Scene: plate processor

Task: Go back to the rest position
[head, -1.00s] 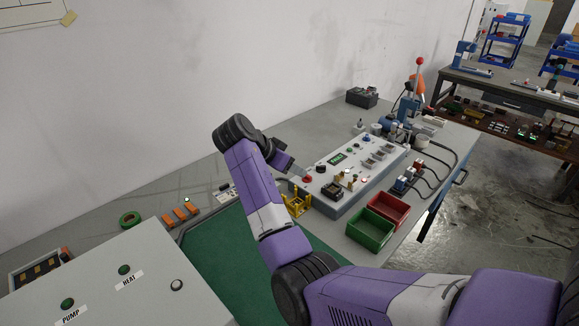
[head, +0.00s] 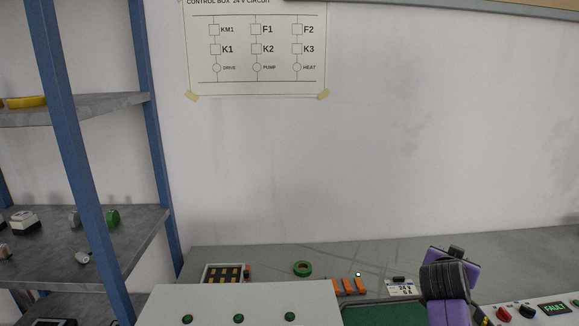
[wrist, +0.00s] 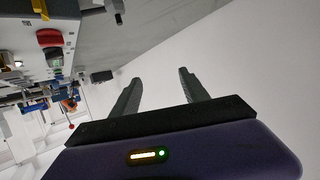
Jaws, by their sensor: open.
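In the wrist view my gripper (wrist: 160,77) is open, with its two dark fingers apart and nothing between them. The pale wall and grey bench surface lie beyond the fingers. In the head view my purple arm with its black joint stands at the lower right, in front of the bench; the fingers cannot be made out there. A control panel with a red button (wrist: 50,37) lies to the left of my gripper in the wrist view.
A blue-framed shelf (head: 72,160) stands at the left. A grey control box with green buttons (head: 239,319) is at the bottom. A circuit chart (head: 257,50) hangs on the wall.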

